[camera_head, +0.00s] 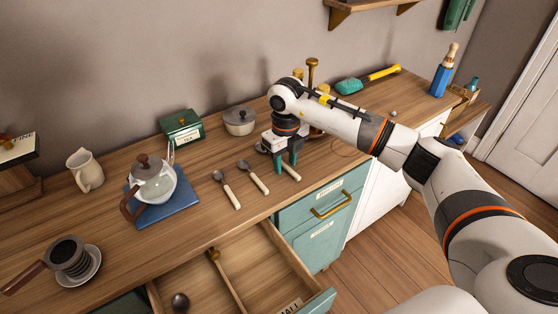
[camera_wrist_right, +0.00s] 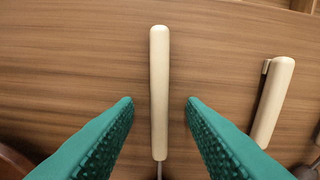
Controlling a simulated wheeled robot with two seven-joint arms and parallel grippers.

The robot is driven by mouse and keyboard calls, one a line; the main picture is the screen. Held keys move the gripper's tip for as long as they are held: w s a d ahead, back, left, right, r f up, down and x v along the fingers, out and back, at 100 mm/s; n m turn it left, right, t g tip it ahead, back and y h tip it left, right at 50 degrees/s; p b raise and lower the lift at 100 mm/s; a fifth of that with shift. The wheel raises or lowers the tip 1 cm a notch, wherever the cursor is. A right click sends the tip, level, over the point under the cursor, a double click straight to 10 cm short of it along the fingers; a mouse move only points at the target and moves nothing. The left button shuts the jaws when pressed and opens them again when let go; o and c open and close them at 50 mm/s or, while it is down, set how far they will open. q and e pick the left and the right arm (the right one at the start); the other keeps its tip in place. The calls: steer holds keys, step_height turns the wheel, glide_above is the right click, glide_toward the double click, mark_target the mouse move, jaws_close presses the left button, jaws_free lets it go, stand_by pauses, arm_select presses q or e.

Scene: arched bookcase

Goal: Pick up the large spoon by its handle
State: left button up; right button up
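A spoon with a cream handle (camera_head: 292,173) lies on the wooden counter under my right gripper; its bowl end is hidden in the head view. In the right wrist view the cream handle (camera_wrist_right: 159,90) runs between the two teal fingers, with a thin metal neck at its lower end. My right gripper (camera_head: 285,167) is open, one finger on each side of the handle with a gap to it; it also shows in the wrist view (camera_wrist_right: 159,105). I cannot tell the exact fingertip height. My left gripper is out of view.
Two more pale-handled spoons (camera_head: 254,177) (camera_head: 227,190) lie to the left; one handle (camera_wrist_right: 272,102) shows at right in the wrist view. An open drawer (camera_head: 262,262) with a dark spoon (camera_head: 180,302) is below. A coffee pot (camera_head: 153,181) and grey pot (camera_head: 239,121) stand nearby.

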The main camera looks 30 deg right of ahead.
jaws_close()
steer(key=shift+r, duration=0.15)
